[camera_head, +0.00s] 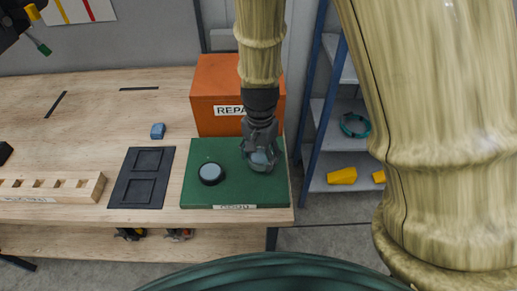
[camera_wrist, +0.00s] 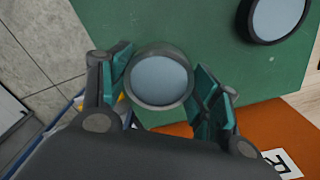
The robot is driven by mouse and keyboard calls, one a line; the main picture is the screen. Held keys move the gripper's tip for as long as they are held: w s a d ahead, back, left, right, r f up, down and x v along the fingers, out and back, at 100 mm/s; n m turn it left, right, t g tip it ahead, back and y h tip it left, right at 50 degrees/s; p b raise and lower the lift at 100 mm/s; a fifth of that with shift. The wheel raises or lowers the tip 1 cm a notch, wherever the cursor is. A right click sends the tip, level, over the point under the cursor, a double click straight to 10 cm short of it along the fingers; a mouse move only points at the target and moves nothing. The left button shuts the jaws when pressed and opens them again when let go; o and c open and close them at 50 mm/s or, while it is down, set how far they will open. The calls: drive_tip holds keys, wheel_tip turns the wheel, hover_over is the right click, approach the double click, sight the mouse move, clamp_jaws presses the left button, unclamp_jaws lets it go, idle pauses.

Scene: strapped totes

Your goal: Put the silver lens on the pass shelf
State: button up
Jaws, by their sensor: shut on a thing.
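The silver lens (camera_wrist: 160,78), a round pale-blue glass in a grey rim, sits between the fingers of my gripper (camera_wrist: 163,88). In the head view my gripper (camera_head: 262,157) points down over the right part of the green mat (camera_head: 232,195), shut on the silver lens (camera_head: 261,161), which it partly hides. I cannot tell whether the lens touches the mat. A second lens with a black rim (camera_head: 211,173) lies on the mat to the left; it also shows in the wrist view (camera_wrist: 275,18). No shelf reads as the pass shelf by a visible label.
A grey shelf unit (camera_head: 335,160) with blue uprights stands right of the bench, holding a teal ring (camera_head: 354,125) and yellow pieces (camera_head: 342,176). An orange box (camera_head: 215,82) is behind the mat. A dark two-pocket tray (camera_head: 142,178) and blue block (camera_head: 158,131) are left.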

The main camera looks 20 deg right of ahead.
sight(258, 153)
drive_tip(key=w, duration=0.2)
drive_tip(key=w+p, duration=0.1)
drive_tip(key=w, duration=0.1)
drive_tip(key=shift+d+f, duration=0.15)
drive_tip(key=shift+d, duration=0.25)
drive_tip(key=shift+f+p, duration=0.8)
drive_tip(key=shift+f, duration=1)
drive_tip(key=shift+f, duration=0.1)
drive_tip(key=o, duration=1.2)
drive_tip(key=shift+c, duration=0.2)
wheel_tip(258, 153, up, 12)
drive_tip(key=b, duration=0.3)
drive_tip(key=shift+w, duration=0.1)
